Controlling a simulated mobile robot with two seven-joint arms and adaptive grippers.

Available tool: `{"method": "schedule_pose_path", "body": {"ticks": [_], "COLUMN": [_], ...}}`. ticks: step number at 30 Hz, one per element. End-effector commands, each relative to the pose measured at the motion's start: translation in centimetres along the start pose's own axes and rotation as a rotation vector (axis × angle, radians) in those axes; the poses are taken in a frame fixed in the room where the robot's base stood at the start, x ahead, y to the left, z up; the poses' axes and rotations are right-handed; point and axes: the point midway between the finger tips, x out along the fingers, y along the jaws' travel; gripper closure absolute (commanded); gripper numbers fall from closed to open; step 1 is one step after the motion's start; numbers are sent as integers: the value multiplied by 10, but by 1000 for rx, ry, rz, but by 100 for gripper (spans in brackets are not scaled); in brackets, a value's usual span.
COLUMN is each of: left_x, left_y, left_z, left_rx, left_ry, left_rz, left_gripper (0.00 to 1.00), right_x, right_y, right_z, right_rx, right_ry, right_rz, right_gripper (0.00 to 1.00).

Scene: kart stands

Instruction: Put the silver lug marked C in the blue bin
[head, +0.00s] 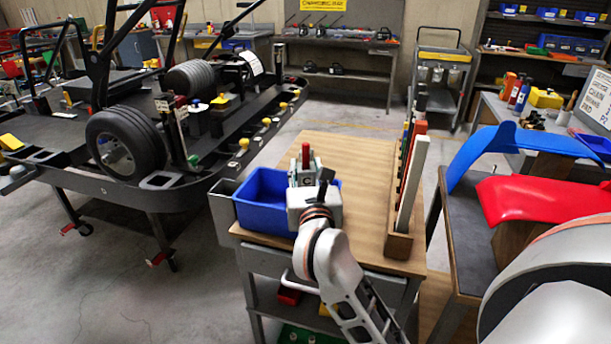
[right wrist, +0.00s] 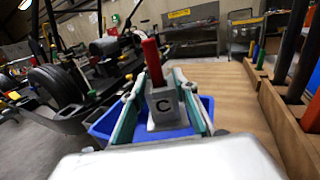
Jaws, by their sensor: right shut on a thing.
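The silver lug marked C (right wrist: 163,107), a light grey block with a black C and a red upright post on top, is between the fingers of my right gripper (right wrist: 160,112). In the head view my right gripper (head: 306,174) is shut on the lug, whose red post (head: 306,154) sticks up. The blue bin (head: 262,190) sits at the left end of the wooden-topped cart. The lug is over the bin area, with blue walls on both sides of it in the right wrist view (right wrist: 106,124). The gap beneath the lug is hidden. My left gripper is not in view.
The wooden cart top (head: 350,160) is mostly clear right of the bin. A wooden rack (head: 400,243) with upright coloured bars stands on its right side. A kart on a stand (head: 125,140) is to the left. Red and blue panels (head: 540,205) lie on the right bench.

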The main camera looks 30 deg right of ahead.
Motion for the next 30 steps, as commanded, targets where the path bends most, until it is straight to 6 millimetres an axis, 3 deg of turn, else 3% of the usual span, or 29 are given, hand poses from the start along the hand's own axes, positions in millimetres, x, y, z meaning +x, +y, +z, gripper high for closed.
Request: {"method": "schedule_pose_path", "body": {"ticks": [3,28,29,30], "left_x": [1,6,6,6], "left_y": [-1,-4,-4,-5], "left_z": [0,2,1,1], "left_rx": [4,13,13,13], "left_ry": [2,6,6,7], "left_rz": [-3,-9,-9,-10], "left_gripper": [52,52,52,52], "right_x": [0,0,0,0], "right_y": [0,0,0,0], "right_z": [-10,-21,-22,-22], "right_rx": [-1,1,1,1], "right_ry": [-2,-5,-1,-1], "right_rz": [0,1,1,1], "right_gripper": [100,100,69,59]}}
